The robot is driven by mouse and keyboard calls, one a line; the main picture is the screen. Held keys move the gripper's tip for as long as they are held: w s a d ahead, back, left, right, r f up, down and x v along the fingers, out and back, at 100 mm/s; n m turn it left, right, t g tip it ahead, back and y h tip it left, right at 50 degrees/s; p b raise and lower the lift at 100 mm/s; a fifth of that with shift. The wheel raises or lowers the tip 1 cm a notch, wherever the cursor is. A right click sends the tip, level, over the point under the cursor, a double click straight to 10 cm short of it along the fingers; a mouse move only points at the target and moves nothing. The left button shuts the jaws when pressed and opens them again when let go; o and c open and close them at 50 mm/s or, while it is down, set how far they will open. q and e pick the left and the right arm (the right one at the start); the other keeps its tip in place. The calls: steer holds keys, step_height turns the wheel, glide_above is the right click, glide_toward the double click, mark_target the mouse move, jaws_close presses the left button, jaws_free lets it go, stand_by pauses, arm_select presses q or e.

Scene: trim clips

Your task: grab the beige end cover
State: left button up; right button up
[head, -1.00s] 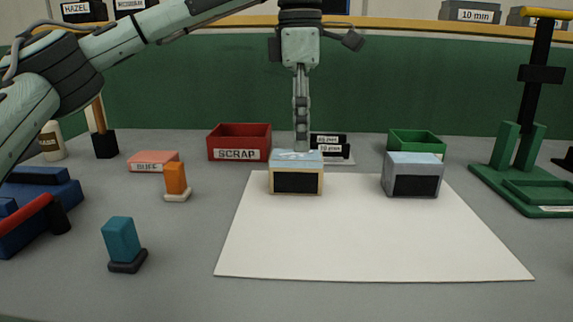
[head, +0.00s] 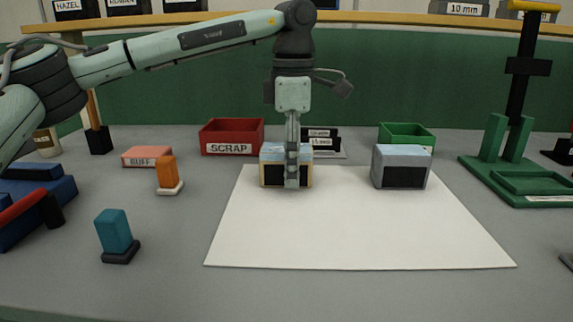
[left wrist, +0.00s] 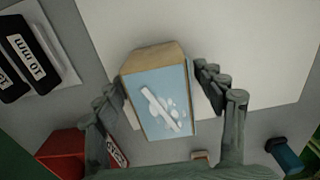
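The beige end cover (head: 266,172) is a small block with beige sides, a pale blue top and a dark front panel. It sits on the back left part of the white mat. In the left wrist view the cover (left wrist: 158,100) lies between the two fingers. My left gripper (head: 292,175) points down over it, one finger in front of its dark face and the other behind. The gripper (left wrist: 162,88) looks open, with narrow gaps beside the cover. A similar grey cover (head: 388,156) stands to the right on the mat. My right gripper is not in view.
A red SCRAP bin (head: 230,150) and a black-labelled stand (head: 330,154) are close behind the cover. A green bin (head: 420,137) stands behind the grey cover. Orange (head: 167,170) and teal (head: 114,232) blocks stand to the left. The white mat's front (head: 350,235) is clear.

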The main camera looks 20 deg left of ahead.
arm_select(q)
steer(key=c, duration=1.1)
steer(key=shift+c, duration=0.2)
steer(key=shift+r, duration=0.1)
